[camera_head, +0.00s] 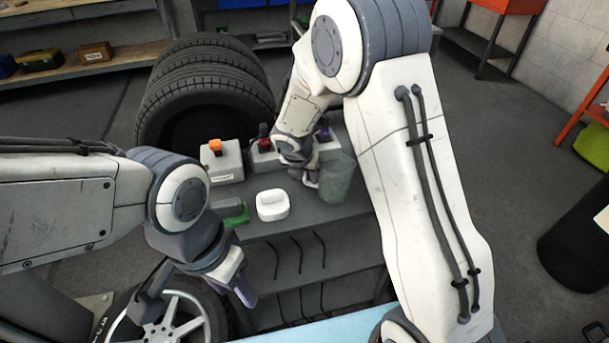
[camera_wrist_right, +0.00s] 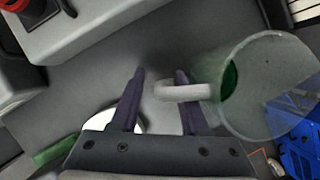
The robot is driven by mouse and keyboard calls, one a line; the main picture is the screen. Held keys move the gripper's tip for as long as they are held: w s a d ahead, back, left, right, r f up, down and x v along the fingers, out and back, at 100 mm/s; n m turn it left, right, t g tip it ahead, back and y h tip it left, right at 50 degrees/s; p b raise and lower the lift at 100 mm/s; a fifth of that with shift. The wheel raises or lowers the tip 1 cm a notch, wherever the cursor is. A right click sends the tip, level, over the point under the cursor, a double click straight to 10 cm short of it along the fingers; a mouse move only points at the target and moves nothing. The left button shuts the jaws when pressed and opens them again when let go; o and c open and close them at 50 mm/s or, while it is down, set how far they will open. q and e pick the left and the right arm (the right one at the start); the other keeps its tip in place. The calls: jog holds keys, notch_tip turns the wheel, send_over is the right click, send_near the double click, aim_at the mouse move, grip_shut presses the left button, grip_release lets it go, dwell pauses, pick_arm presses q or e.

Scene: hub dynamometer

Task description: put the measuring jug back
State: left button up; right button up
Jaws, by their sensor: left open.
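The measuring jug (camera_head: 337,180) is a clear, greyish vessel standing at the right end of the grey bench top. In the right wrist view the jug (camera_wrist_right: 268,85) shows its round rim, a green patch inside and a pale handle (camera_wrist_right: 183,92) pointing left. My right gripper (camera_wrist_right: 160,75) is open at the handle. The handle's end lies between the fingers in that picture and its bar crosses over the right finger; I cannot tell whether they touch. In the head view the right fingers are partly hidden by the wrist. My left gripper (camera_head: 238,285) is open and empty, low in front of the bench.
A white lidded object (camera_head: 272,205) and a green item (camera_head: 237,214) lie left of the jug. A grey box with an orange switch (camera_head: 221,160) and one with a red knob (camera_head: 264,152) stand behind. Stacked tyres (camera_head: 205,90) are beyond the bench.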

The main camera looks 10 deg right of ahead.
jog(key=shift+r, duration=0.2)
jog(key=p+v, duration=0.3)
jog(key=v, duration=0.7)
jog(key=s+a+r+m+g+y, duration=0.1)
jog(key=s+a+m, duration=0.1)
jog(key=s+m, duration=0.5)
jog(key=s+a+r+m+g+y, duration=0.1)
jog(key=s+a+r+m, duration=0.1)
jog(key=s+m, duration=0.6)
jog(key=s+a+r+m+g+y, duration=0.1)
jog(key=s+a+r+m+g, duration=0.1)
jog(key=s+m, duration=0.5)
jog(key=s, duration=0.6)
jog(key=shift+s+a+r+m, duration=0.25)
jog(key=shift+s+a+m, duration=0.05)
jog(key=shift+s+a, duration=0.1)
